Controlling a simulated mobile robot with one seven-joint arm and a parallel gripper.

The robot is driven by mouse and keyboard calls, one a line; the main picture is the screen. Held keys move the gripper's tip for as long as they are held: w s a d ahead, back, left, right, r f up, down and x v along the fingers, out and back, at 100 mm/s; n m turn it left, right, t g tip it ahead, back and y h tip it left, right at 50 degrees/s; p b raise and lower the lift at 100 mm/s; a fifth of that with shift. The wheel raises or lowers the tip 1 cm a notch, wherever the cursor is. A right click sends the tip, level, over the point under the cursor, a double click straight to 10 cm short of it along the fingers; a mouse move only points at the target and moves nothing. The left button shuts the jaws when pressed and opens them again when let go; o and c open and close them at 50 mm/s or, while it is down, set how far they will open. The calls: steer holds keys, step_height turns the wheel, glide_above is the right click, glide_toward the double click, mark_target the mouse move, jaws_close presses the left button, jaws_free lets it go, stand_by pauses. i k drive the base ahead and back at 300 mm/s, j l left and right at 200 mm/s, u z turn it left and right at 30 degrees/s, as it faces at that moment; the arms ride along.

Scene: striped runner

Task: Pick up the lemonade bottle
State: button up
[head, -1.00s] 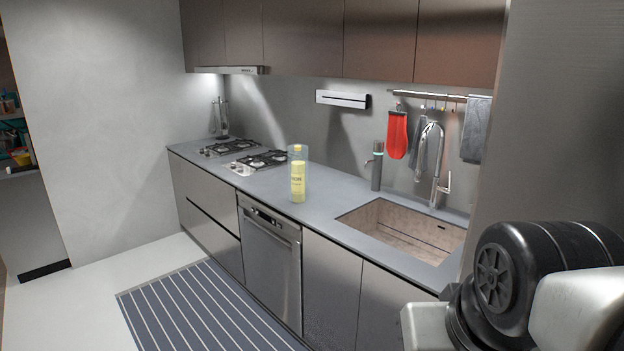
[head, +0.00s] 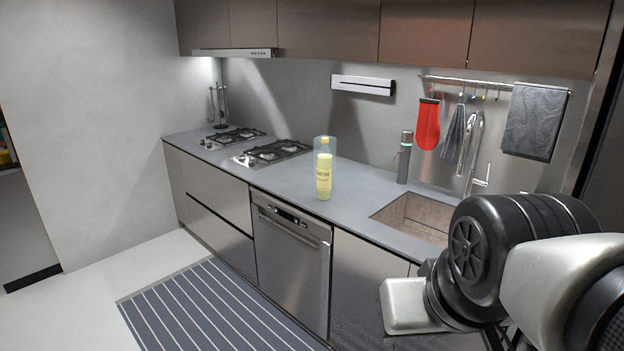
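The lemonade bottle (head: 324,180) stands upright on the grey countertop (head: 275,188), between the gas hob and the sink. It has a yellow label and a clear upper part. Part of my arm shows large at the lower right, in front of the sink and well to the right of the bottle. My gripper's fingers are not in the picture, so whether it is open or shut does not show. Nothing touches the bottle.
The gas hob (head: 272,152) is left of the bottle. The sink (head: 408,217), a dark dispenser (head: 403,158) and the tap (head: 470,150) are to its right. Dark upper cabinets (head: 330,32) overhang the counter. A striped runner (head: 215,310) lies on the open floor.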

mark_target(325, 146)
steer(key=i+j, duration=0.1)
steer(key=j, duration=0.15)
steer(key=i+j+z, duration=0.1)
steer(key=i+z, duration=0.15)
steer(key=z, duration=0.2)
steer(key=i+j+z, duration=0.2)
steer(key=z, duration=0.3)
steer(key=i+j+z, duration=0.15)
steer(key=j, duration=0.2)
steer(key=i+j+z, duration=0.1)
steer(key=j, duration=0.25)
steer(key=i+j+z, duration=0.15)
steer(key=j, duration=0.25)
steer(key=i+j, duration=0.15)
steer(key=j, duration=0.25)
steer(key=i+j, duration=0.2)
steer(key=j, duration=0.15)
steer(key=i+j, duration=0.15)
steer(key=j, duration=0.25)
steer(key=i+j+z, duration=0.1)
steer(key=j, duration=0.25)
steer(key=i+j, duration=0.2)
steer(key=j, duration=0.2)
steer(key=i+j, duration=0.15)
steer(key=j, duration=0.25)
steer(key=i+j, duration=0.15)
steer(key=j, duration=0.25)
steer(key=z, duration=0.05)
